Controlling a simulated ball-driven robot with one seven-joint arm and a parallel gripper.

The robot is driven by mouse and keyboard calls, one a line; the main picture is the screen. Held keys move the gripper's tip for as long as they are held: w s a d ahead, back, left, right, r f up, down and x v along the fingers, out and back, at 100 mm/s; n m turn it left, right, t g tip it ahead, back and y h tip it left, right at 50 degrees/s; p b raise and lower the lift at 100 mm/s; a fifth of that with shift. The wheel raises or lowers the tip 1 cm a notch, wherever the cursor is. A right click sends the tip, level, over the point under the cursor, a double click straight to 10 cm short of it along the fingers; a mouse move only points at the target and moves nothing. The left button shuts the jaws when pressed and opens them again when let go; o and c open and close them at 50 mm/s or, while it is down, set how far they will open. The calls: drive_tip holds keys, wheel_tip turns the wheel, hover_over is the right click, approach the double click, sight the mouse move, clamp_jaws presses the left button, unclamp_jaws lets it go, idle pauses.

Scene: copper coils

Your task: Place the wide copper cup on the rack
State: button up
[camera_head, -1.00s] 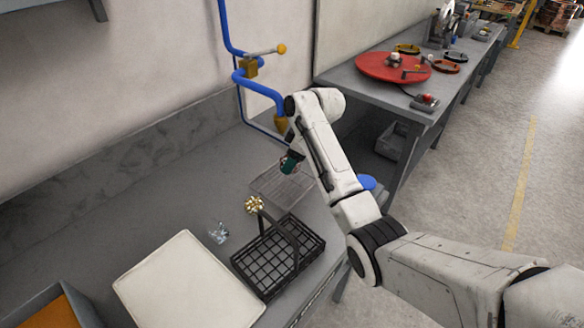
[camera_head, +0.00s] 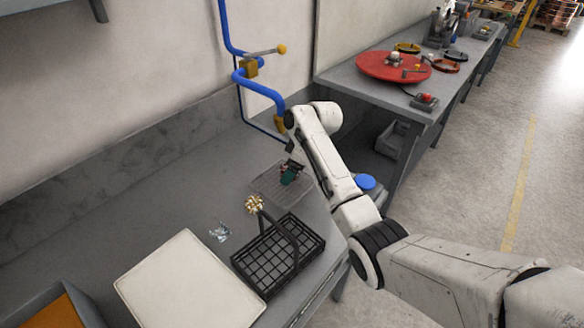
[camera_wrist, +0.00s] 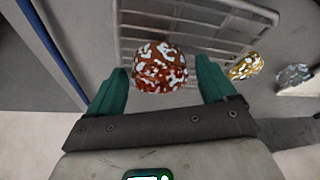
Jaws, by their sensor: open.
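The copper cup (camera_wrist: 160,66), mottled shiny red-brown and white, sits on the wire rack (camera_wrist: 215,32) in the wrist view, between the two green fingertips of my gripper. The fingers stand apart, with a small gap showing on either side of the cup. In the head view my gripper (camera_head: 289,174) is low over the wire rack (camera_head: 264,184), which lies flat on the grey bench. The cup is hidden there behind my gripper.
A shiny brass piece (camera_head: 254,204) and a clear, silvery piece (camera_head: 219,232) lie near the rack. A black wire basket with a handle (camera_head: 262,286) and a pale flat board (camera_head: 187,285) stand nearer. A blue pipe (camera_head: 262,92) runs down the wall behind.

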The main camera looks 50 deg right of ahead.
drive_tip(key=v, duration=1.2)
drive_tip(key=shift+r, duration=0.15)
